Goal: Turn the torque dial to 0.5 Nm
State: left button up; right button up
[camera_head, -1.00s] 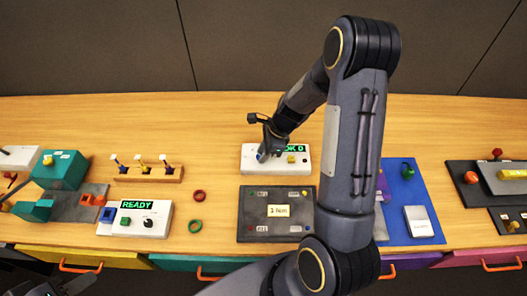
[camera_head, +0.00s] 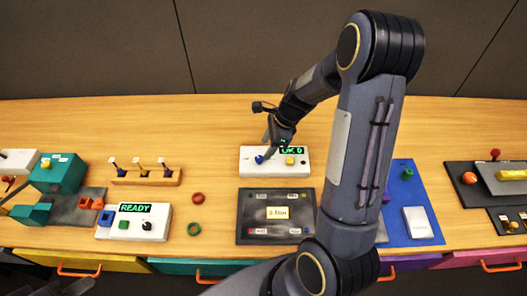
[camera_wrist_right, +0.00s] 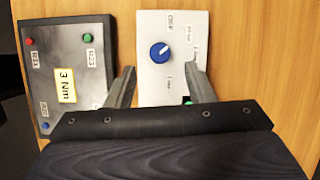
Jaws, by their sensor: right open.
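The torque dial is a round blue knob (camera_head: 259,159) on a white box (camera_head: 247,166) at the back middle of the table. In the right wrist view the blue knob (camera_wrist_right: 159,52) shows a white pointer mark, with small labels around it on the white face (camera_wrist_right: 160,85). My right gripper (camera_head: 271,147) is over the box, close to the knob. In the wrist view its two fingers (camera_wrist_right: 160,66) are spread, empty, with the knob in line with the gap.
A yellow button (camera_head: 290,161) and a partly hidden green display (camera_head: 293,150) share the box. A dark panel (camera_head: 247,214) with a yellow card lies in front, reading 3 Nm in the wrist view. A second white box (camera_head: 112,226) shows READY at left.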

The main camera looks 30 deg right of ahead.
jog(key=v, duration=0.2)
jog(key=shift+d+r, duration=0.1)
jog(key=shift+r, duration=0.25)
jog(key=s+a+r+n+t, duration=0.1)
jog(key=s+a+r+n, duration=0.4)
jog(key=s+n, duration=0.5)
jog(key=s+a+r+n+t, duration=0.2)
jog(key=s+a+r+n, duration=0.4)
jog(key=s+r+n, duration=0.3)
jog(key=shift+s+n+t, duration=0.3)
jog(key=shift+s+n, duration=0.1)
jog(key=shift+n, duration=0.4)
jog(key=shift+s+n, duration=0.35)
jog(key=shift+n, duration=0.25)
jog(key=shift+c, duration=0.2)
